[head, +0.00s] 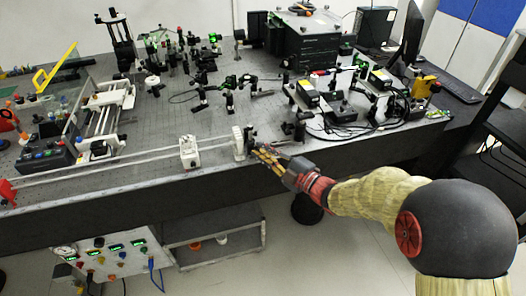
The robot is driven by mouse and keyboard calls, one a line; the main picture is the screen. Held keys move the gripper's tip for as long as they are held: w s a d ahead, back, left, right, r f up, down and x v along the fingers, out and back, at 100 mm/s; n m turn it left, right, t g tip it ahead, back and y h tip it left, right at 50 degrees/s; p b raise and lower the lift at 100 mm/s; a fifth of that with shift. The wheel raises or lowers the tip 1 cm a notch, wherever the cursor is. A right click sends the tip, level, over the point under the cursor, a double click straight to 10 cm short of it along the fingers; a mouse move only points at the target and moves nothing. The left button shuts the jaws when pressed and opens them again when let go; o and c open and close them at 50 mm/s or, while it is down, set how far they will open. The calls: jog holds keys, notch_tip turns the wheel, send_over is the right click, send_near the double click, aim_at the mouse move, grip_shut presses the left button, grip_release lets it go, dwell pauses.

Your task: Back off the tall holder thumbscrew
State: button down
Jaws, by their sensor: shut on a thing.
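My gripper (257,153) reaches in from the right over the front edge of the bench. Its fingers are at the lower part of a slim dark upright holder (250,135), which stands next to a white block (238,143) at the end of the rail. The gripper is shut on a small part at that holder, which appears to be the thumbscrew. The thumbscrew itself is hidden by the fingers and too small to make out.
A white carriage (189,152) sits on the long pale rail (110,166) to the left. Black optics mounts (293,128) and loose cables (345,133) lie close behind and right of my gripper. The floor in front of the bench is open.

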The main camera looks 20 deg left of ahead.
jog(key=shift+s+f+n, duration=0.1)
jog(key=shift+f+n, duration=0.05)
jog(key=shift+n, duration=1.55)
jog(key=c, duration=1.9)
grip_release()
jog(key=shift+o, duration=0.4)
jog(key=v, duration=1.2)
jog(key=shift+n, duration=0.3)
